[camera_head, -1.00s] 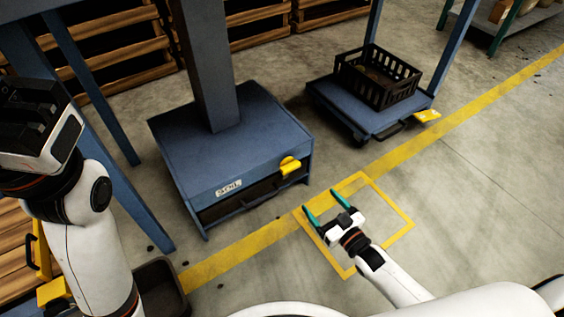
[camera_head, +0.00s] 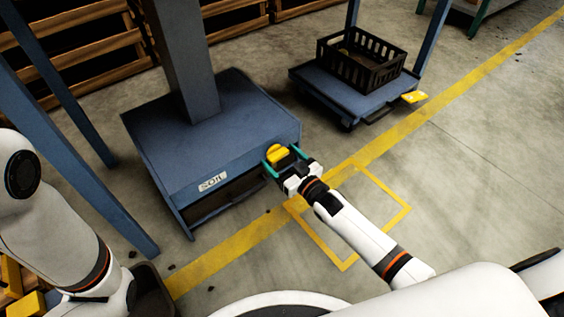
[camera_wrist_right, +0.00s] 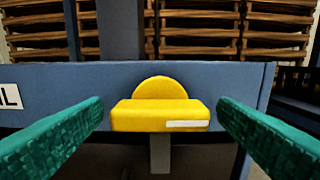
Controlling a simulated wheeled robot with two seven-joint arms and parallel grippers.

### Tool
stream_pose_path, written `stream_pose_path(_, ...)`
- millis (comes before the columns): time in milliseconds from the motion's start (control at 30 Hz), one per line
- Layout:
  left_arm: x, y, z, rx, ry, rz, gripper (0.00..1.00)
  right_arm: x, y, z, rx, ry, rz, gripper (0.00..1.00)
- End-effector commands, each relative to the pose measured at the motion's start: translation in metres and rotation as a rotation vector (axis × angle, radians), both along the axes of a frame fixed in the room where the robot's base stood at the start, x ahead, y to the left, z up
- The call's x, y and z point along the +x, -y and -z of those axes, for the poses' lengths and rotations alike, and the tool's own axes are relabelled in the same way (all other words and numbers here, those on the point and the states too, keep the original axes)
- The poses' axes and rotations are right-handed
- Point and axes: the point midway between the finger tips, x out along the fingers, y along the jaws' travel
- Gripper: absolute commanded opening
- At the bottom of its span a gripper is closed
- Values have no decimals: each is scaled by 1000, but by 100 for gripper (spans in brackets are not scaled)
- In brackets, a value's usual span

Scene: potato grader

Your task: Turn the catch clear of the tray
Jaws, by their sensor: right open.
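The yellow catch (camera_head: 277,154) is on the front of the blue soil housing (camera_head: 160,140), near its right corner. In the right wrist view the catch (camera_wrist_right: 160,112) shows a round yellow disc behind a level yellow bar, with a grey stem below it. My right gripper (camera_head: 279,162) is open, its green fingers on either side of the catch. In the right wrist view the fingers (camera_wrist_right: 160,125) stand apart from the bar with a gap on both sides. The tray (camera_head: 225,200) is a dark front in the slot under the housing, partly hidden. My left gripper is out of view.
A blue stand (camera_head: 330,91) holding a black crate (camera_head: 338,68) is at the back right, with its own yellow catch (camera_head: 414,97). Yellow floor lines (camera_head: 220,255) run across open concrete.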

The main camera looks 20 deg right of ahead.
Motion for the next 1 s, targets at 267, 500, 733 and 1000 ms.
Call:
stream_pose_path(267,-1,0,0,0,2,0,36,2,-1,0,0,-1,0,82)
stream_pose_path(500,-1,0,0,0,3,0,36,2,-1,0,0,-1,0,46)
stream_pose_path(733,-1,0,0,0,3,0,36,1,-1,0,0,-1,0,19)
stream_pose_path(1000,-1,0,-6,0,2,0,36,1,-1,-2,-47,16,0,19)
